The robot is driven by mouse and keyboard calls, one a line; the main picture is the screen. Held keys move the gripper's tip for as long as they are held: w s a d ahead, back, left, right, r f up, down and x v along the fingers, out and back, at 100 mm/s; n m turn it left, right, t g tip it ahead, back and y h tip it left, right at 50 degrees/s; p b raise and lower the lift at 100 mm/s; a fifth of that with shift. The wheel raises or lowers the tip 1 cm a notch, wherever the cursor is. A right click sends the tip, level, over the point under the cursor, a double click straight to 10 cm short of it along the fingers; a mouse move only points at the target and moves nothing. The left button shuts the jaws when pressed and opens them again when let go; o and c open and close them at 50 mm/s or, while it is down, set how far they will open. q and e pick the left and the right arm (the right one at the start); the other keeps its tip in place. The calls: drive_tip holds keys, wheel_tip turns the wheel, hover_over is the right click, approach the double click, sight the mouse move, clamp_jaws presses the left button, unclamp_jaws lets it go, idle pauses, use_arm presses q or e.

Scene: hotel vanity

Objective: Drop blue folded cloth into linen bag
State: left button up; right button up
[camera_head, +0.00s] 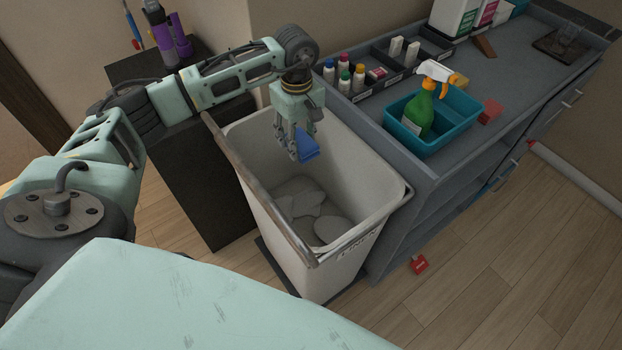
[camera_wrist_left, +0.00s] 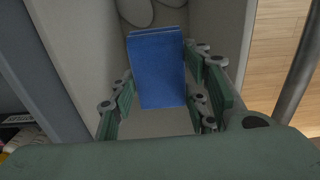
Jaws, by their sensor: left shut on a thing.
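The blue folded cloth (camera_head: 307,146) is held by my left gripper (camera_head: 296,150) over the open mouth of the linen bag (camera_head: 357,240). My right gripper is not in view.
A grey cart (camera_head: 480,90) stands right of the bag, bearing a teal caddy (camera_head: 460,128) with a green spray bottle (camera_head: 420,112) and several small bottles. A dark cabinet (camera_head: 205,180) stands left of the bag. A red tag (camera_head: 419,265) lies on the floor.

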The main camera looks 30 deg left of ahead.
use_arm(q)
wheel_tip(320, 180, down, 6)
drive_tip(key=b, duration=0.2)
drive_tip(key=shift+w, duration=0.2)
drive_tip(key=o, duration=1.1)
wheel_tip(320, 180, up, 12)
drive_tip(key=shift+r, duration=0.1)
